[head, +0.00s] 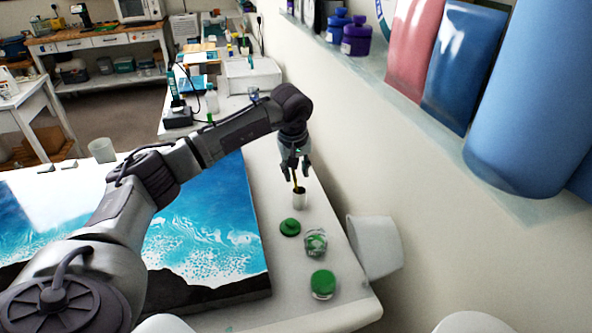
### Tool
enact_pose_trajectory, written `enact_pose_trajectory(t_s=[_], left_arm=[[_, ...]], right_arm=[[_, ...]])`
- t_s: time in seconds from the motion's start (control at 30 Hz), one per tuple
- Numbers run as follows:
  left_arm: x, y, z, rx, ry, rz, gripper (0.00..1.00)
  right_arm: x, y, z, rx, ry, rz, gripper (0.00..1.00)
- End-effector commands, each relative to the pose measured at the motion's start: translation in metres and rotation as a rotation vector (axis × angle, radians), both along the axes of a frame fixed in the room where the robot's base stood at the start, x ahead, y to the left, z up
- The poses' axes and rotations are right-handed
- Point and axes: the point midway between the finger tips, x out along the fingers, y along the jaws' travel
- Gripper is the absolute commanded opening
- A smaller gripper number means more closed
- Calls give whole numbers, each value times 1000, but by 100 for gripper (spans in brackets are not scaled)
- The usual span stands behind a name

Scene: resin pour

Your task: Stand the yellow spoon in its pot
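The yellow spoon (295,184) shows as a thin short stick. It stands nearly upright, with its lower end at the mouth of a small grey metal pot (299,201) on the white bench. The pot's rim hides its lower end. My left gripper (296,175) is right above the pot, pointing down. Its two fingers are spread, one on each side of the spoon's upper part, with gaps visible. My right gripper is not in view.
A green lid (290,227), a green-and-clear jar (316,242) and a green-topped jar (323,284) stand nearer on the bench. A white bin (375,247) is beside the bench edge. A blue wave panel (205,225) lies left under my arm.

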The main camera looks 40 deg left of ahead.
Motion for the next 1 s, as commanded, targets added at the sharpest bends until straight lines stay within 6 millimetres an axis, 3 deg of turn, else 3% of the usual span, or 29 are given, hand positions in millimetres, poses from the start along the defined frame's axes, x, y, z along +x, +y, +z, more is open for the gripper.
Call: enact_pose_trajectory(t_s=[0.2,0.33,0.7,1.0], left_arm=[[0,0,1,-1,-1,0,36],[-2,-1,12,-1,-3,-1,36],[-16,-6,86,1,-4,-1,36],[-23,-8,116,1,-1,0,36]], right_arm=[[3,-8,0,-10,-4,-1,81],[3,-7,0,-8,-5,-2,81],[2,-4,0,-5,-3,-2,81],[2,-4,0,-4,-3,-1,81]])
